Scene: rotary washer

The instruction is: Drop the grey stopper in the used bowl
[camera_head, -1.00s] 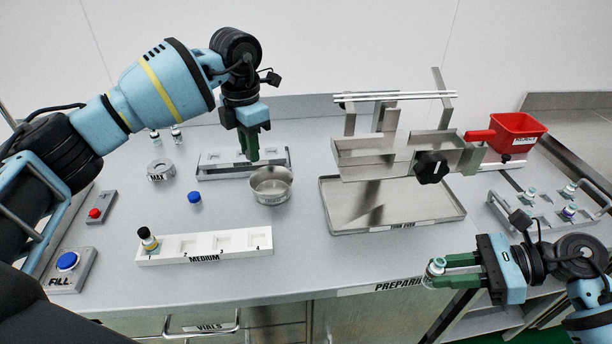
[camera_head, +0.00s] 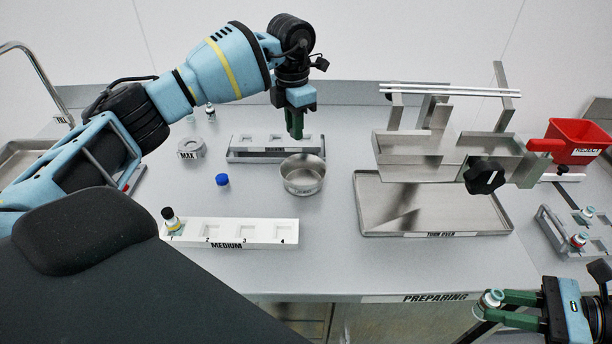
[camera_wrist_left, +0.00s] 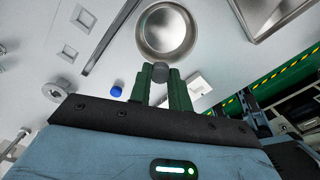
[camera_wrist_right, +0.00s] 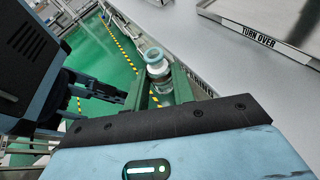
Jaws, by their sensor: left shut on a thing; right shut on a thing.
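The grey stopper (camera_wrist_left: 160,72) is between the fingertips of my left gripper (camera_wrist_left: 157,85), which is shut on it. In the head view the left gripper (camera_head: 295,122) points down just behind the round metal bowl (camera_head: 302,187), and its fingers hide the stopper there. The bowl looks empty; in the left wrist view the bowl (camera_wrist_left: 167,62) lies just beyond the fingertips. My right gripper (camera_head: 492,308) is shut on a small glass vial (camera_wrist_right: 157,68) with a pale blue-green ring at its neck, held off the counter's front edge.
A blue cap (camera_head: 222,180) lies left of the bowl. The MEDIUM rack (camera_head: 260,240) holds one black-capped vial (camera_head: 170,216). A metal rack (camera_head: 240,155) stands behind the bowl. The TURN OVER tray (camera_head: 485,222) and metal stand are right, with a red REJECT bin (camera_head: 578,150).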

